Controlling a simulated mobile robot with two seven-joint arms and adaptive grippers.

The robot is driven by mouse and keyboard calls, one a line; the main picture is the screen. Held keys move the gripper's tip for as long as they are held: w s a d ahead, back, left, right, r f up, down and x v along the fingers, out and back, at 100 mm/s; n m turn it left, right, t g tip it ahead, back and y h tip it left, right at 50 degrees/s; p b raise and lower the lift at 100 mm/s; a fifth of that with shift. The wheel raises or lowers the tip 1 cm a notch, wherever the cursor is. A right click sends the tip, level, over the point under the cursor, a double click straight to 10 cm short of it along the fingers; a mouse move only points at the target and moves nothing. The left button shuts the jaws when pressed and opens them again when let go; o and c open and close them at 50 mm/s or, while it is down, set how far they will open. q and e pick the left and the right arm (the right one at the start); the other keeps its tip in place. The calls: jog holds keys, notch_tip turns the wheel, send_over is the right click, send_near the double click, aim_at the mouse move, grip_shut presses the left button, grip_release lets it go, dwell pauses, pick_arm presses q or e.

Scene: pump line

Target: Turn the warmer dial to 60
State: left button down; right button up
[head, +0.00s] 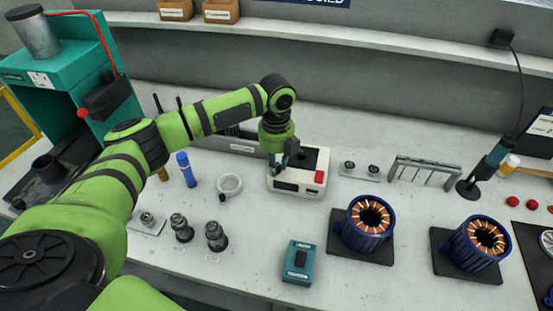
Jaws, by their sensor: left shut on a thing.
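The warmer (311,184) looks to be the white box with a black top plate and a red button, in the middle of the bench in the head view. My left gripper (280,166) points down at the left part of its top. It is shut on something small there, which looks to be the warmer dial. The gripper hides the dial, so its pointer and scale cannot be read. The dark display on the front face is too small to read. My right gripper is not in view.
A white ring-shaped roll (229,185) and a blue cylinder (186,169) stand left of the warmer. A teal box (298,263) and a blue stator (367,224) are in front. A small plate with two fittings (360,170) is at its right.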

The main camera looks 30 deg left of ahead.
pick_arm(q)
jog(key=n+p, duration=0.6)
jog(key=p, duration=0.1)
jog(key=shift+s+r, duration=0.1)
jog(key=shift+r, duration=0.15)
jog(key=n+p, duration=0.3)
jog(key=shift+n, duration=0.3)
jog(key=shift+f+n+p, duration=0.2)
jog(key=shift+n+p, duration=0.8)
jog(key=shift+n, duration=0.8)
jog(key=c, duration=1.1)
grip_release()
jog(key=shift+o, duration=0.2)
